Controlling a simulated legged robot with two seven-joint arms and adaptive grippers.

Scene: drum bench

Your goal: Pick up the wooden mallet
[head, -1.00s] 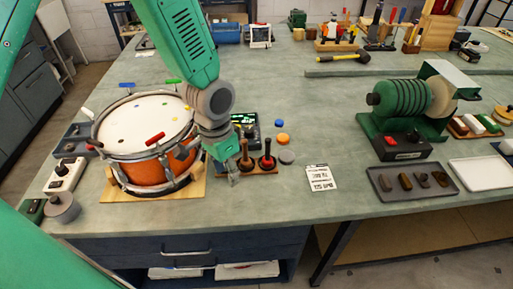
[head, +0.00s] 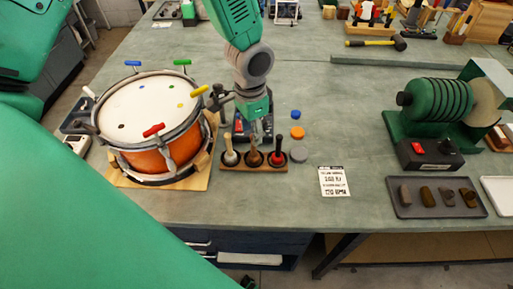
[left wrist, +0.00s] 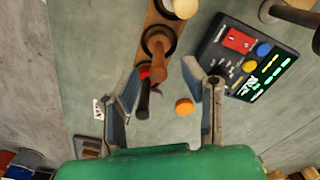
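A wooden rack (head: 232,167) holds three upright mallets in a row beside the drum. The brown wooden mallet (head: 253,158) stands in the middle, between a white-headed mallet (head: 229,156) and a red mallet with a black handle (head: 278,152). My left gripper (head: 256,140) is over the rack, pointing down at the middle mallet. In the left wrist view its two fingers (left wrist: 166,88) are open and apart. The wooden mallet (left wrist: 158,42) reaches toward the gap between them, with the red mallet (left wrist: 145,90) close by. Contact cannot be made out. My right gripper is out of view.
The orange drum (head: 150,160) on its wooden board stands just left of the rack. A dark control box (left wrist: 250,60) lies behind the rack. Orange (head: 297,133) and grey discs lie to the right. A printed card (head: 333,182) and stone tray (head: 400,209) lie further right.

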